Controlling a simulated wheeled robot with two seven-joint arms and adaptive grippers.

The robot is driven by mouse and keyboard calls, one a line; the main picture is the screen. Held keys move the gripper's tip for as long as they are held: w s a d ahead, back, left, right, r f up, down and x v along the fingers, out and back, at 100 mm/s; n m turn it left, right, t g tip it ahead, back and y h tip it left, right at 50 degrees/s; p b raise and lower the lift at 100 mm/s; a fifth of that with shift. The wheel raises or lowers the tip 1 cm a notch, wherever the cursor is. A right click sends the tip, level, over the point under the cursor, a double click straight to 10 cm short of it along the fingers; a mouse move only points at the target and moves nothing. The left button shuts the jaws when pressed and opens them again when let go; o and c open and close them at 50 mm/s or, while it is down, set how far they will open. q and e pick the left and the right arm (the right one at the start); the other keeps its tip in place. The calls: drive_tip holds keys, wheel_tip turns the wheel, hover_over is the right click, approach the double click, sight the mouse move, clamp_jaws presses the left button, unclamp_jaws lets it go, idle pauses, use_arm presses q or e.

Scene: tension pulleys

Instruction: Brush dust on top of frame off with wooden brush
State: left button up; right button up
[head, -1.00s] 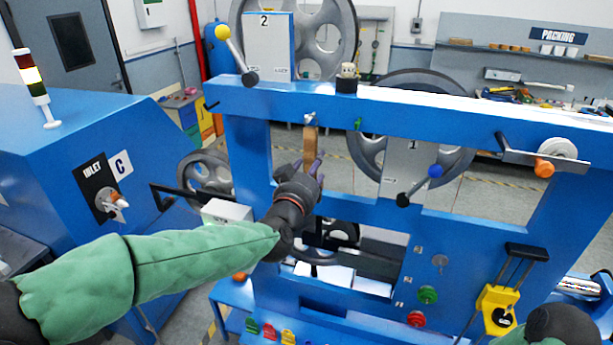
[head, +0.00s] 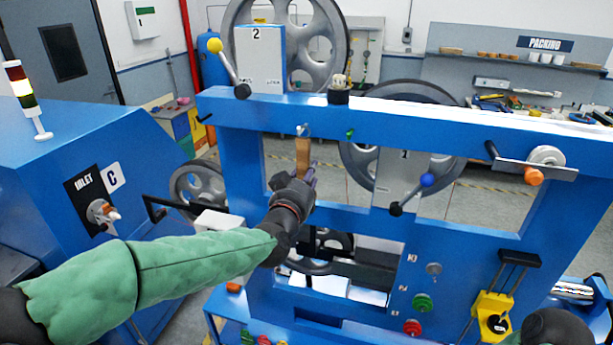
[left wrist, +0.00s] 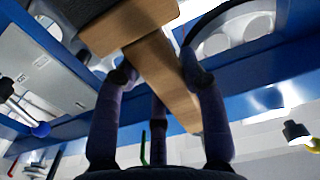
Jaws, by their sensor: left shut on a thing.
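The wooden brush (head: 303,154) is upright below a small hook on the front of the blue frame's top beam. My left gripper (head: 308,178) is shut around its lower part. In the left wrist view, the fingers close around the brush's long wooden body (left wrist: 160,75), with a wider wooden block and dark part at its upper end. I cannot tell whether the brush still touches the hook. The blue frame (head: 240,108) has a long top beam, with a bright white layer (head: 450,102) along its top that looks like dust.
On the beam stand a yellow-knobbed lever (head: 228,65), a white panel marked 2 (head: 260,58) and a small dark cup (head: 339,95). Large grey wheels (head: 325,60) stand behind.

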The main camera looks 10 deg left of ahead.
use_arm(q)
drive_tip(key=shift+r, duration=0.4)
drive_tip(key=shift+s+p, duration=0.3)
drive_tip(key=shift+s, duration=0.35)
idle(0.4)
drive_tip(key=shift+s+r+p, duration=0.35)
drive_tip(key=shift+s+r, duration=0.15)
drive_tip(key=shift+s+a+r, duration=0.1)
drive_tip(key=shift+s+r, duration=0.05)
drive_tip(key=shift+s, duration=0.35)
idle(0.5)
drive_tip(key=shift+s, duration=0.65)
drive_tip(key=s+p, duration=0.2)
drive_tip(key=s, duration=0.5)
idle(2.4)
drive_tip(key=shift+w+a, duration=0.1)
